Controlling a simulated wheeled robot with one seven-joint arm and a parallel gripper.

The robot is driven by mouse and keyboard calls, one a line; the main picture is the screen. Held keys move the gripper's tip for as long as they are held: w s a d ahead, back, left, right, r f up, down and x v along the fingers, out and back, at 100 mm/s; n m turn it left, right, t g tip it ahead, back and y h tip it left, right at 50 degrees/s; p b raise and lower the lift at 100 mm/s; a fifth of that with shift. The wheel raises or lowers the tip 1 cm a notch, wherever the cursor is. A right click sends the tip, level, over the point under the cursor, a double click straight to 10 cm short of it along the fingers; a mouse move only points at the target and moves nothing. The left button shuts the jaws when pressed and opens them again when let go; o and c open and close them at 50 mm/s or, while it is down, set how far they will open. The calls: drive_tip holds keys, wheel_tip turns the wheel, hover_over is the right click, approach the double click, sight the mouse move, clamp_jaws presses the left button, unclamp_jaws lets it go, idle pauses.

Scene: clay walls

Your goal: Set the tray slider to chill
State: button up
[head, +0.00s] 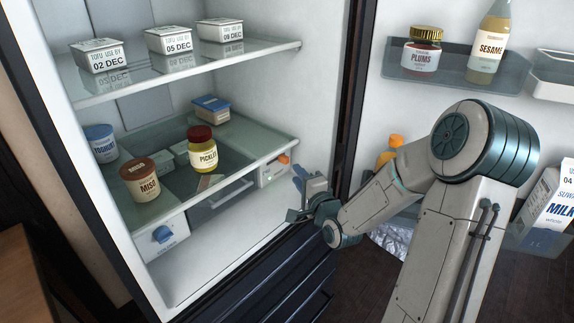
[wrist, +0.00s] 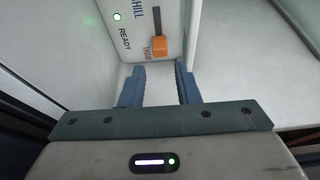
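The tray slider has an orange knob (head: 284,158) on a white panel (head: 271,172) at the right front under the lower glass shelf. In the wrist view the orange knob (wrist: 160,46) sits at the end of its dark slot beside the partly hidden label that appears to read THAW. The CHILL label is near the slot's other end. A green light (wrist: 117,16) glows by the word READY. My gripper (head: 308,190) is in front of the panel, apart from the knob. In the wrist view its blue fingers (wrist: 160,78) are open and empty, with the knob just beyond the gap.
A blue dial (head: 162,234) is on the left panel. The lower shelf (head: 230,172) carries miso (head: 141,181), pickles (head: 202,152) and yoghurt (head: 101,144).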

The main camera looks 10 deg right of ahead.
sight(287, 162)
drive_tip(key=x, duration=0.7)
drive_tip(key=shift+w+a+b, duration=0.15)
drive_tip(key=shift+w+b, duration=0.15)
drive_tip(key=shift+w, duration=0.1)
drive_tip(key=shift+c, duration=0.3)
clamp_jaws()
